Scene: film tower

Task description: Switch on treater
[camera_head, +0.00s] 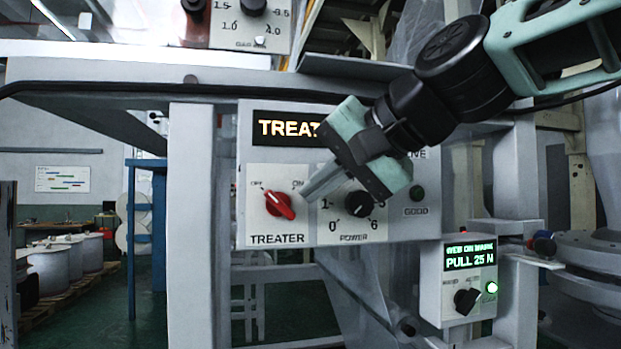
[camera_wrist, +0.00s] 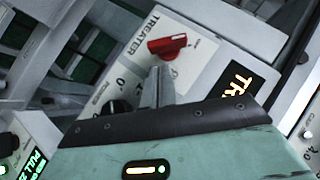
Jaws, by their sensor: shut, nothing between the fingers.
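The red treater knob (camera_head: 279,205) sits on a white plate labelled TREATER, with OFF at its upper left and ON at its upper right. Its bar slants from upper left, on the OFF side, to lower right. My gripper (camera_head: 307,196) is shut and empty, its fingertips just right of the knob in the head view. In the wrist view the red knob (camera_wrist: 167,46) lies just beyond the closed fingertips (camera_wrist: 160,72). I cannot tell whether they touch it. A lit display (camera_head: 283,128) above begins TREAT; my gripper hides its right part.
The black POWER knob (camera_head: 359,204) is close right of the fingers, partly behind my gripper. A dark GOOD lamp (camera_head: 417,193) is farther right. A separate box (camera_head: 457,285) below right shows PULL 25 N, with a black switch (camera_head: 466,301). A grey post (camera_head: 190,230) stands left.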

